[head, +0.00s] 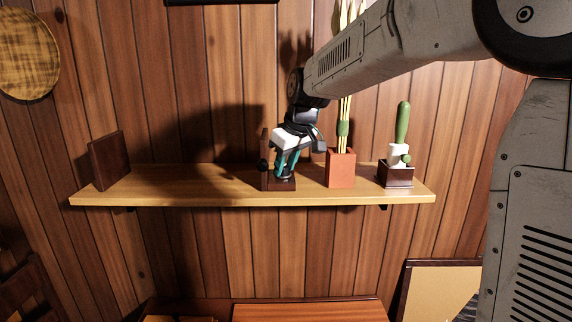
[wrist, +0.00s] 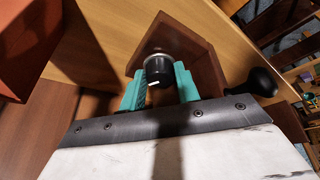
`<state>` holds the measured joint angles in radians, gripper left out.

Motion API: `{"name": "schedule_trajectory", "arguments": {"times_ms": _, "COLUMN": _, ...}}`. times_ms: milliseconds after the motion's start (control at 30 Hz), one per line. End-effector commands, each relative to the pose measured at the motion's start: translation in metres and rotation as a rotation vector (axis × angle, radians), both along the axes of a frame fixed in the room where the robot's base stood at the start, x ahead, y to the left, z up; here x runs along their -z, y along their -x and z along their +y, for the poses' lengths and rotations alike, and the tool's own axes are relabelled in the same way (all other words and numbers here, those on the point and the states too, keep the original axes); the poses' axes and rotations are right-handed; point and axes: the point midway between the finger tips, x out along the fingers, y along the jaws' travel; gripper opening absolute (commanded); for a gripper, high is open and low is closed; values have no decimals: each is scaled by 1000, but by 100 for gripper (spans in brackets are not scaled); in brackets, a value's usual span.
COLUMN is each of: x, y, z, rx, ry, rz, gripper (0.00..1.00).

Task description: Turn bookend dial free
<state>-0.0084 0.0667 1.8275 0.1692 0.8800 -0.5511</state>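The bookend (head: 283,184) is a dark brown wooden piece with a base and an upright, standing on the wall shelf; its base also shows in the wrist view (wrist: 205,72). On the base is a round black dial (wrist: 158,68) with a white mark and a pale metal ring behind it. My gripper (head: 284,172) reaches down to the bookend from above. In the wrist view its teal fingers (wrist: 160,84) lie on both sides of the dial, with no clear gap, and look shut on it. A black ball knob (wrist: 262,81) sticks out at the bookend's side.
The wooden shelf (head: 180,187) is clear left of the bookend, up to a dark wooden block (head: 109,160). Close on the right stands a terracotta pot (head: 341,170) with tall stems. Further right is a cactus-like green piece (head: 402,123) in a dark box.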

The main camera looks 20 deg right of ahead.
Motion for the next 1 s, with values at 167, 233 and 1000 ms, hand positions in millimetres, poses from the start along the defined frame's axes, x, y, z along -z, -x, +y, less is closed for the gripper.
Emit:
{"name": "schedule_trajectory", "arguments": {"times_ms": 167, "x": 0, "y": 0, "z": 0, "rx": -1, "ry": 0, "rz": -1, "gripper": 53}}
{"name": "schedule_trajectory", "arguments": {"times_ms": 233, "x": 0, "y": 0, "z": 0, "rx": -1, "ry": 0, "rz": -1, "gripper": 53}}
{"name": "schedule_trajectory", "arguments": {"times_ms": 1000, "x": -72, "y": 28, "z": -11, "rx": -1, "ry": 1, "rz": -1, "gripper": 53}}
